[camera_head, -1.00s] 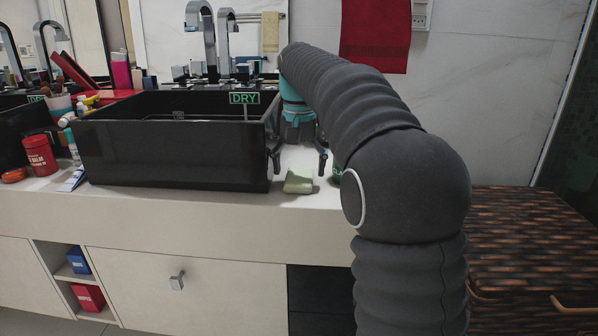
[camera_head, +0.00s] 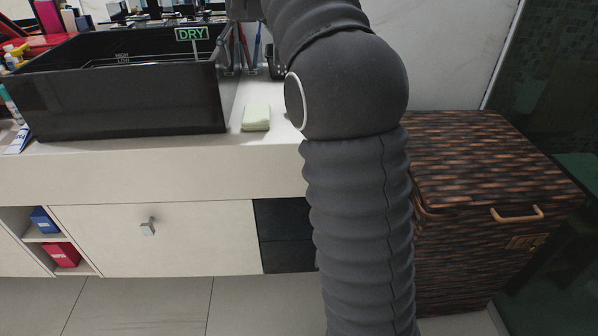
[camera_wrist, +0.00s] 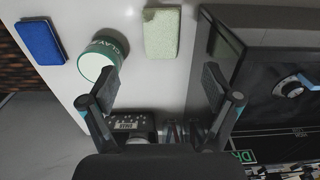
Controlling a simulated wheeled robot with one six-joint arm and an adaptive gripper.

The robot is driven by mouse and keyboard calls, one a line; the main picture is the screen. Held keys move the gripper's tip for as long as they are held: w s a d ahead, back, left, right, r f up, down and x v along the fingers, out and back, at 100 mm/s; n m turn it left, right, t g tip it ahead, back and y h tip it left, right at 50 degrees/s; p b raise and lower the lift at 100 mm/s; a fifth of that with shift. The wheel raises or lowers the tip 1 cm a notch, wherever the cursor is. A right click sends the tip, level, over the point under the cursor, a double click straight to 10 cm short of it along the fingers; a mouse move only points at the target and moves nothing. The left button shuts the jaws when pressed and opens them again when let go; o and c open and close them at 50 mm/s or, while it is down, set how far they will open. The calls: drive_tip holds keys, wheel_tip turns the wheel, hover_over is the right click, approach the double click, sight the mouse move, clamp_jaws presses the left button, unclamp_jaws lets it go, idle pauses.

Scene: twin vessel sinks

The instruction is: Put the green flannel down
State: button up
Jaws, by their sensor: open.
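The green flannel (camera_head: 256,117) is a pale green folded block. It lies flat on the white countertop, just right of the black sink. It also shows in the wrist view (camera_wrist: 161,33), at the top centre, apart from both fingers. My gripper (camera_wrist: 158,88) is open and empty, with its fingers spread wide above the counter. In the head view my gripper is mostly hidden behind my arm at the top. Nothing touches the flannel except the counter.
A green-and-white clay jar (camera_wrist: 97,60) and a blue block (camera_wrist: 40,41) stand left of the flannel in the wrist view. The black sink (camera_head: 120,105) borders it. A dark device (camera_wrist: 132,124) sits below. A woven brown hamper (camera_head: 470,160) stands right of the counter.

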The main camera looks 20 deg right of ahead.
drive_tip(key=s+f+n+t, duration=0.1)
drive_tip(key=s+f, duration=0.1)
drive_tip(key=s, duration=0.6)
drive_tip(key=s+f+n+t, duration=0.1)
drive_tip(key=s+f+t, duration=0.15)
drive_tip(key=s, duration=0.55)
drive_tip(key=s+f+n+t, duration=0.1)
drive_tip(key=s+f+t, duration=0.1)
drive_tip(key=s+f, duration=1.1)
wheel_tip(320, 180, down, 2)
drive_tip(key=shift+s, duration=0.25)
drive_tip(key=shift+d, duration=0.1)
